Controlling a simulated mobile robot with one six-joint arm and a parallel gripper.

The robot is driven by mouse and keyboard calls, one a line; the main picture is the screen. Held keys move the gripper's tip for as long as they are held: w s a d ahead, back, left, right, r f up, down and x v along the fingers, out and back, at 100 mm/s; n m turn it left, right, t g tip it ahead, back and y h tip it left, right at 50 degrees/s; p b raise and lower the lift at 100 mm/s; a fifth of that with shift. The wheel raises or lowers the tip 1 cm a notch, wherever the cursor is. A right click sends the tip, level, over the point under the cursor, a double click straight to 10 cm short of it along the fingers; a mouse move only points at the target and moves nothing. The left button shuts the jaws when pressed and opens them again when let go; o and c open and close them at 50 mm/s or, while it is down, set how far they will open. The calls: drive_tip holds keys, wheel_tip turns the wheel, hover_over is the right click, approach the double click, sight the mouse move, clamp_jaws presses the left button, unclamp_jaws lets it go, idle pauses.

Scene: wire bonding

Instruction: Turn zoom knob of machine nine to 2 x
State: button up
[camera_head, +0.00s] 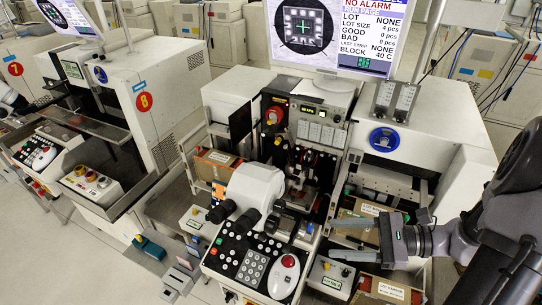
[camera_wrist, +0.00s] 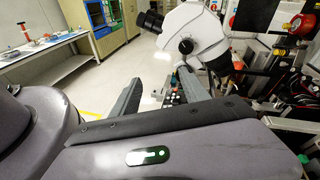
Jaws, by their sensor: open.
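The white microscope (camera_head: 255,185) sits at the front of the middle machine, above its button panel, with two black eyepieces toward the lower left. In the wrist view the microscope (camera_wrist: 195,30) stands beyond my fingers. A dark round knob (camera_wrist: 186,46) shows on its side; it may be the zoom knob, and no scale can be read. My gripper (camera_head: 342,239) is open and empty, right of the microscope and apart from it. Its two fingers also show in the wrist view (camera_wrist: 160,80), pointing toward the microscope. The machine's blue disc (camera_head: 384,140) has no readable number here.
A screen (camera_head: 338,35) stands above the machine. The button panel (camera_head: 250,255) with a red-topped trackball (camera_head: 289,262) lies below the microscope. Small boxes and trays (camera_head: 385,290) are near my gripper. Machine eight (camera_head: 145,102) stands left. Open floor lies at lower left.

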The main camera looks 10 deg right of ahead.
drive_tip(key=d+m+t+p, duration=0.1)
drive_tip(key=d+m+t, duration=0.3)
approach(284, 208)
drive_tip(key=x, duration=0.8)
drive_tip(key=shift+w+a, duration=0.15)
drive_tip(key=shift+a, duration=0.15)
clamp_jaws()
